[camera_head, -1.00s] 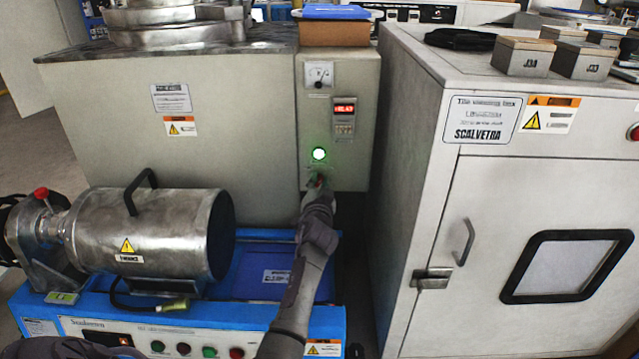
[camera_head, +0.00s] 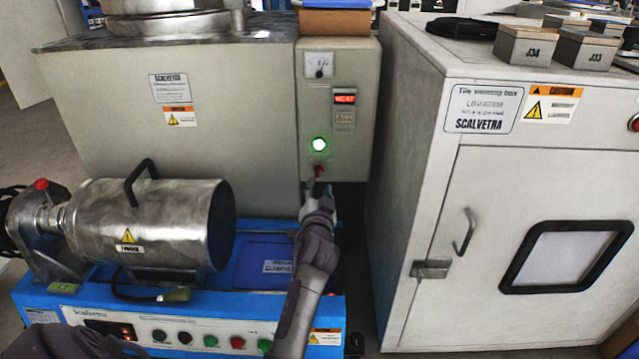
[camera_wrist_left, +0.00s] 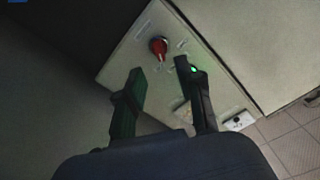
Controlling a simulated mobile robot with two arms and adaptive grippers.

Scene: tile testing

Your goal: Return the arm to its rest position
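My left arm (camera_head: 312,265) reaches up from the bottom middle of the head view toward the control panel (camera_head: 348,150) of the large grey machine. My left gripper (camera_head: 319,192) is just below the red knob (camera_head: 319,171) on that panel. In the left wrist view, the two dark fingers of the gripper (camera_wrist_left: 159,72) are apart with nothing between them. The red knob (camera_wrist_left: 158,46) shows beyond the fingertips, apart from them. My right gripper is not in view.
A green lamp (camera_head: 319,145) and a red display (camera_head: 344,98) are lit on the panel. A metal cylinder (camera_head: 150,228) on a blue base (camera_head: 200,318) stands left of my arm. A grey cabinet (camera_head: 400,215) with a door handle (camera_head: 464,232) stands to the right.

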